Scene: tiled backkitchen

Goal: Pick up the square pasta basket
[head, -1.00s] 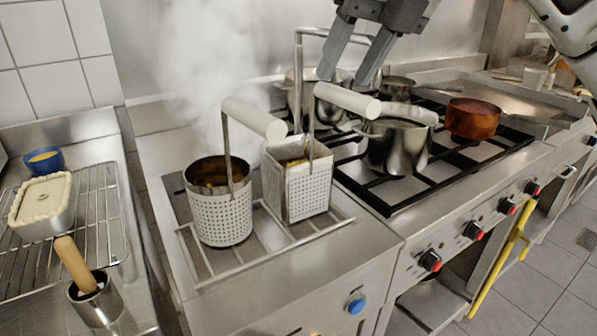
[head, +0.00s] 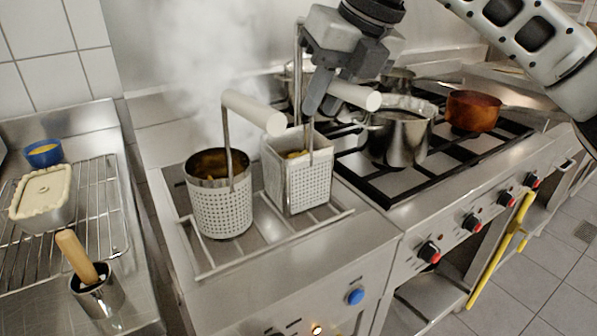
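The square pasta basket (head: 304,184) is a perforated metal box with food inside and a white cylindrical handle (head: 358,96) on a bent metal rod. It sits in the cooker well, right of a round perforated basket (head: 222,207). My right gripper (head: 322,104) is above the square basket, pointing down, with its fingers at the left end of that white handle. The fingers hide part of the handle and rod, and I cannot tell whether they are closed on it. My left gripper is not in view.
The round basket's white handle (head: 254,112) is close on the left. A steel pot (head: 398,140) and a copper pan (head: 472,110) stand on the burners to the right. Steam rises behind.

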